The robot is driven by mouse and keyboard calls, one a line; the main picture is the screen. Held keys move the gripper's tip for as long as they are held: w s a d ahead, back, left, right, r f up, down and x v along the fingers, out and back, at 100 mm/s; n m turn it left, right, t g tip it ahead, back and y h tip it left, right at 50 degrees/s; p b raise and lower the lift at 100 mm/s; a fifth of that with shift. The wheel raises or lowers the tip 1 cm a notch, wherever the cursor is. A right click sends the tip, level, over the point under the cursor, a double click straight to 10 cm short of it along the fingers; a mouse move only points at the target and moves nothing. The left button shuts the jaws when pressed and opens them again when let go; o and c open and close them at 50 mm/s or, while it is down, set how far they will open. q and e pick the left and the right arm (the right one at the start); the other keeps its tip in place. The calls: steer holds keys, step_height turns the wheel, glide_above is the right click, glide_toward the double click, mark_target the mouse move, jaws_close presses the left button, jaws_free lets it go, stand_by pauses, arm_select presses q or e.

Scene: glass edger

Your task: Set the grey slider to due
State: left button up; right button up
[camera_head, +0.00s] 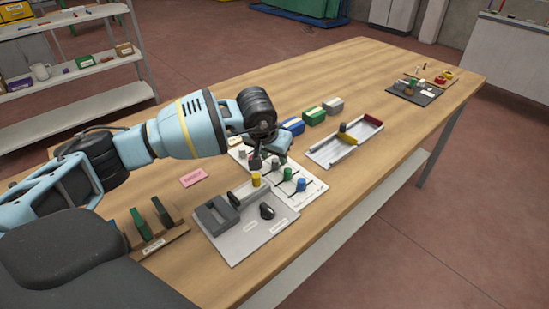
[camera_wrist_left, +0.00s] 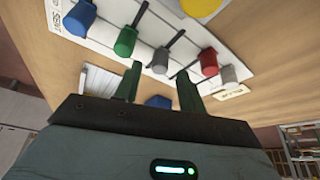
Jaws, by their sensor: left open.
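The slider board (camera_head: 313,195) is a white panel with black slots on the table. In the left wrist view, its knobs are blue (camera_wrist_left: 83,13), green (camera_wrist_left: 125,41), grey (camera_wrist_left: 160,60), red (camera_wrist_left: 208,62) and a lighter grey (camera_wrist_left: 229,73) at the end. In the head view, the grey knob (camera_head: 276,162) is beside the green one (camera_head: 288,173). The red knob is hidden there behind my left gripper (camera_head: 256,163), which is over the board. The gripper is open; its fingertips (camera_wrist_left: 160,87) point towards the grey and red knobs.
A grey panel (camera_head: 240,242) with a yellow knob (camera_head: 256,179) and black knob (camera_head: 267,211) adjoins the board in front. Blue (camera_head: 292,126), green (camera_head: 314,116) and grey (camera_head: 333,106) blocks stand behind. A white tray (camera_head: 327,151) lies right. Green plates in a rack (camera_head: 160,241) stand left.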

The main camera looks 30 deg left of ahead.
arm_select(q)
steer(key=shift+x, duration=1)
steer(key=shift+r, duration=0.1)
jaws_close()
